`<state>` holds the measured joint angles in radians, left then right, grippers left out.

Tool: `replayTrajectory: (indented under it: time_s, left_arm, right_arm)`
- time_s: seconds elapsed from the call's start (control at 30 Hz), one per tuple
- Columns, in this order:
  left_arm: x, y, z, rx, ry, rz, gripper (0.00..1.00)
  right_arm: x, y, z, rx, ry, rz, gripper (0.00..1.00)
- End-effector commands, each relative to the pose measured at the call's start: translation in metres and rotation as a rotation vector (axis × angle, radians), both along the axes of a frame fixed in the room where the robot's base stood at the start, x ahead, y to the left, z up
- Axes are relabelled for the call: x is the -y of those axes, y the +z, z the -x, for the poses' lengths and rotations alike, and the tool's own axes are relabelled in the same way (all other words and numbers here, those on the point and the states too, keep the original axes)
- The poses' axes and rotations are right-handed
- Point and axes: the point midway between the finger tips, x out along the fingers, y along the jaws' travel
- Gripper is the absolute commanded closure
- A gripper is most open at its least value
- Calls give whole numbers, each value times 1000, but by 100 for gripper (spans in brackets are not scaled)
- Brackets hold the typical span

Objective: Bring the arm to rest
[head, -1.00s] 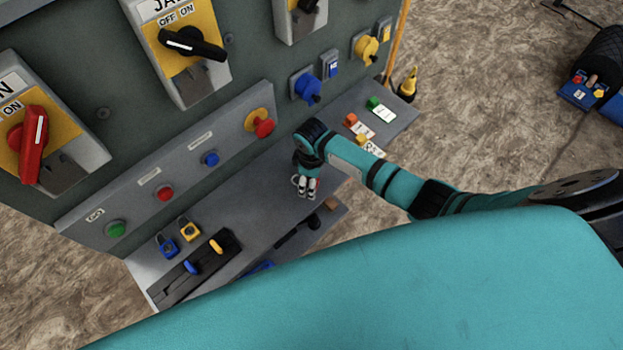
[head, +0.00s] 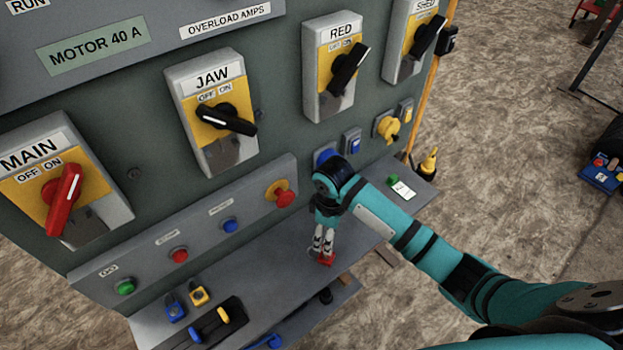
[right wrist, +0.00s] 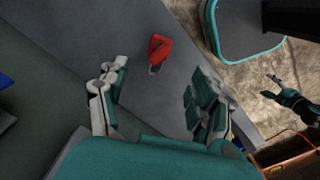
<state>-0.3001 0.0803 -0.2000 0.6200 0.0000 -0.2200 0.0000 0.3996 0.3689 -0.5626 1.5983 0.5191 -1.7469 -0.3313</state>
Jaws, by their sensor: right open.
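My right gripper (head: 322,245) hangs fingers-down over the grey shelf below the control panel. In the right wrist view its two fingers (right wrist: 160,105) are wide apart with nothing between them. A red padlock (right wrist: 158,50) lies on the shelf just beyond the fingertips, apart from them. It also shows in the head view (head: 326,260) just below the fingers, partly hidden. My right arm (head: 400,222) reaches in from the lower right. Another hand (right wrist: 285,96), seemingly my left one, shows small at the right of the wrist view; its jaws are unclear.
A red mushroom button (head: 284,197) and a blue socket are near the hand. Blue and yellow padlocks (head: 198,296) are at the shelf's left. Open floor (head: 520,150) lies right.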

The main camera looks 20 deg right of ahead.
Motion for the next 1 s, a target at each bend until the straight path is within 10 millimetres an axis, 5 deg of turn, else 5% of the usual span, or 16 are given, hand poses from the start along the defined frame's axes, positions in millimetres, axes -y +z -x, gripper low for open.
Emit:
replayTrajectory:
  time_s: [0.27, 0.5, 0.7, 1.0]
  left_arm:
    - [0, 0, 0, 0, 0, 0, 23]
    - [1, 0, -1, 1, 0, 1, 23]
    - [1, 0, -1, 1, 0, 1, 23]
    - [1, 0, 0, 1, 0, 1, 23]
  right_arm:
    - [-9, -4, 13, 9, -12, -20, 35]
    - [-38, -9, 92, 102, -193, -137, 35]
    - [-27, 7, 140, 181, -390, -171, 35]
    - [1, 30, 185, 249, -588, -155, 35]
